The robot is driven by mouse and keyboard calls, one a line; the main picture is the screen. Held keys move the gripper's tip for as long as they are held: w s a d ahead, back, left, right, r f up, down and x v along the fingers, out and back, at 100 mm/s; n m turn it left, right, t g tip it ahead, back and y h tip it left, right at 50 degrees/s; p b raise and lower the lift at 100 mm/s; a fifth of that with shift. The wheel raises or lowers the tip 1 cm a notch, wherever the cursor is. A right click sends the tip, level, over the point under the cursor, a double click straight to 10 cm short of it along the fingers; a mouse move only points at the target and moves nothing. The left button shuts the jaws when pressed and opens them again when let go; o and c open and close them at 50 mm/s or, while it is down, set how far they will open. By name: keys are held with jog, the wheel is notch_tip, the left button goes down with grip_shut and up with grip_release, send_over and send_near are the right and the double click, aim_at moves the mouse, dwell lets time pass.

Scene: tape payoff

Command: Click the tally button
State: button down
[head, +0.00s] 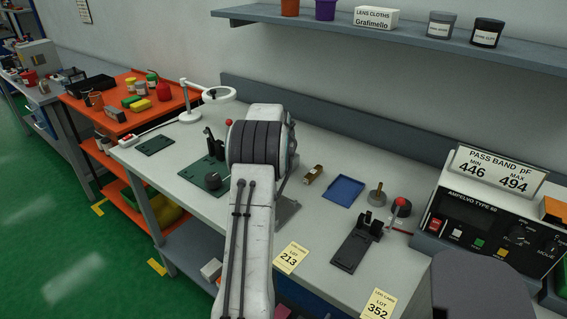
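No part is clearly marked as the tally button, and I cannot tell which one it is. A small brass-brown block (313,174) sits on the bench right of my arm. The meter labelled AMPELVO TYPE 60 (470,217) stands at the right with a dark display and a row of small coloured buttons, among them a red one (435,225) at its left end. My arm rises from the bottom centre over the bench to a dark ribbed joint. My gripper does not show; the arm hides the area behind it.
A blue tray (343,189), a black fixture (355,246) and a red-knobbed lever (399,202) stand right of my arm. A green-based fixture (203,175) and a white magnifier lamp (219,94) stand left. A shelf (340,35) hangs above. An orange cart (110,118) is left.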

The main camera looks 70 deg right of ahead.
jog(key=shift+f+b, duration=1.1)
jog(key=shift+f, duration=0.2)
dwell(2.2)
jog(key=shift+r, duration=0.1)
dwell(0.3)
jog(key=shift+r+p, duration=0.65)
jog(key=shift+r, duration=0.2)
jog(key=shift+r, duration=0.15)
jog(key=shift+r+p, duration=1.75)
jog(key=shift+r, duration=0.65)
